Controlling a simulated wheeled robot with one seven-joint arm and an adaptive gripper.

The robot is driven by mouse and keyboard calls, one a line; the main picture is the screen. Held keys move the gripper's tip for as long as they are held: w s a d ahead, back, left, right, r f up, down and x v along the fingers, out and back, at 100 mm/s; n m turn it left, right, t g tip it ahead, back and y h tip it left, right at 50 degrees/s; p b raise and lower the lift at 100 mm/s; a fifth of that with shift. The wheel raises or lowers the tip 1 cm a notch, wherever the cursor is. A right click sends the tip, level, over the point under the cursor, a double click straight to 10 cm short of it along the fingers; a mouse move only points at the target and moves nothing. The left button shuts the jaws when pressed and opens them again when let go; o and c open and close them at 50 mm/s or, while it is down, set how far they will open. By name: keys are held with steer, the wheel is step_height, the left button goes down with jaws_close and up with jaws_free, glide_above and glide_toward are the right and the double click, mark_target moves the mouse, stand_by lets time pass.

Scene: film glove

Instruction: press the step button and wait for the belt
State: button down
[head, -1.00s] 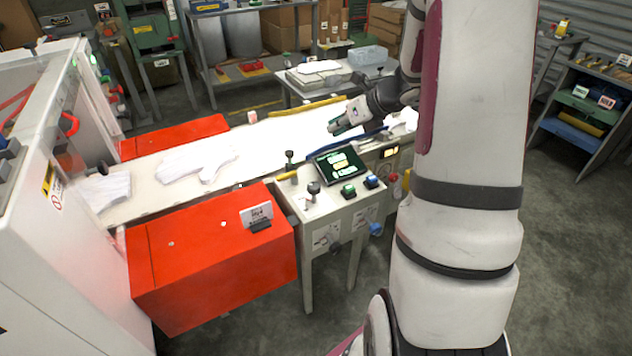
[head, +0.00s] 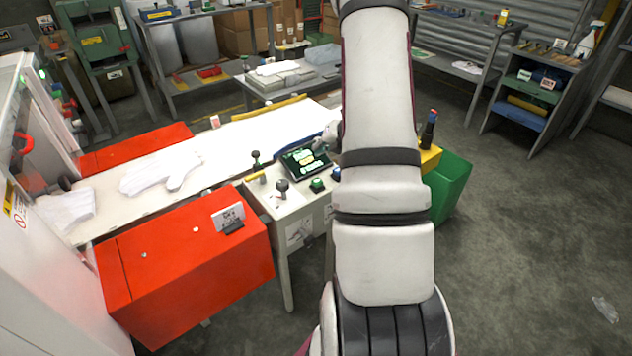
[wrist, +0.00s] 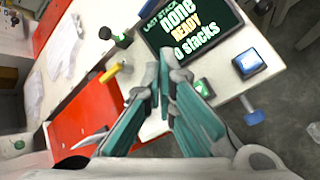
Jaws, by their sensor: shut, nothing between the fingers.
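The control panel (head: 296,205) stands at the near side of the belt (head: 255,131). It bears a dark screen (head: 305,159), a green button (head: 317,185) and a blue button (head: 335,174). In the wrist view the screen (wrist: 190,28) reads "LAST STACK none READY 0 stacks". The green button (wrist: 204,88) and blue button (wrist: 249,63) show there too; I cannot read which is the step button. My gripper (wrist: 163,75) is shut and empty, over the panel, its tips overlapping the screen's lower edge, near the green button. My arm hides it in the head view.
White glove shapes (head: 160,172) lie on the belt's left part. A red cabinet (head: 185,260) is left of the panel. A green bin (head: 452,185) stands right. Floor at right is mostly clear.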

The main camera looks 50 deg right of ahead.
steer(key=b, duration=0.5)
glide_above(320, 180)
steer(key=f, duration=0.7)
steer(key=shift+w+f, duration=0.15)
steer(key=shift+w, duration=0.05)
steer(key=shift+f+b, duration=0.45)
steer(key=shift+f, duration=0.25)
steer(key=shift+f, duration=0.1)
steer(key=shift+f+b, duration=0.3)
steer(key=shift+b, duration=0.2)
